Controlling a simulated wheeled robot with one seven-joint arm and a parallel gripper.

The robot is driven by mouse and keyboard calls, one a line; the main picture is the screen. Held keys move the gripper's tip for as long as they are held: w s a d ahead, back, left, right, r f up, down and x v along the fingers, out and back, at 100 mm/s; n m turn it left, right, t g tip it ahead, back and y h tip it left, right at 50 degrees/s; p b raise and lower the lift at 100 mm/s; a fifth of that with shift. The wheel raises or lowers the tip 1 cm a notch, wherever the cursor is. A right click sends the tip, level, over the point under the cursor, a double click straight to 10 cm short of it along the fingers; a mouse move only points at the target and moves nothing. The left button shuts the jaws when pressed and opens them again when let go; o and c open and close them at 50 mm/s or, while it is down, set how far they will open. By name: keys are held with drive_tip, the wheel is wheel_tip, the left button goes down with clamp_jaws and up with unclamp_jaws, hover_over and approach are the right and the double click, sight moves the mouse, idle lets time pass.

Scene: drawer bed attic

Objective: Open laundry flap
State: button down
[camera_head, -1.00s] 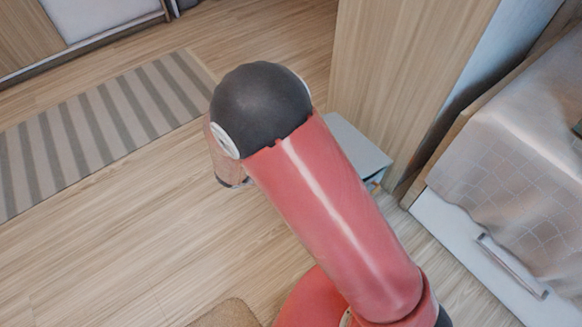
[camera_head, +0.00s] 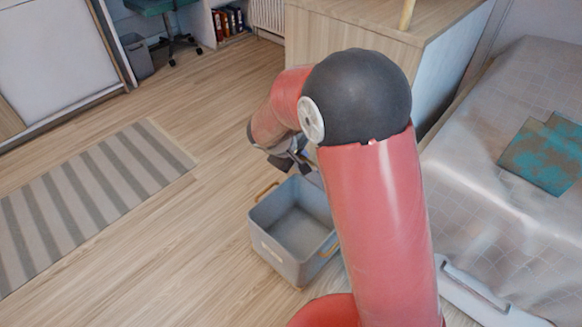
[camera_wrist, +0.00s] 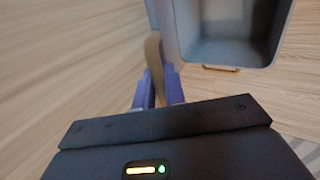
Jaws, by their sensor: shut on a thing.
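The grey laundry box (camera_head: 279,258) stands on the floor beside the wooden cabinet. Its top is open and its inside looks empty; my arm hides its right part. In the wrist view the box (camera_wrist: 283,30) is at the top right. My gripper (camera_wrist: 158,90) is shut on a tan strap-like handle (camera_wrist: 153,52). A grey panel, apparently the flap (camera_wrist: 163,22), stands beside the box opening, next to this handle. In the head view my gripper (camera_head: 287,160) is above the far side of the box, partly hidden by my arm.
The wooden cabinet (camera_head: 360,32) stands behind the box. A bed (camera_head: 490,190) with a drawer below is on the right. A striped rug (camera_head: 90,195) lies at left on open wooden floor.

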drive_tip(key=shift+w+d+r, duration=0.2)
drive_tip(key=shift+w+d, duration=0.15)
drive_tip(key=shift+d, duration=0.05)
drive_tip(key=c, duration=1.5)
unclamp_jaws()
drive_tip(key=shift+c, duration=0.2)
drive_tip(key=v, duration=0.7)
drive_tip(key=shift+s+a+r, duration=0.2)
drive_tip(key=shift+r, duration=0.1)
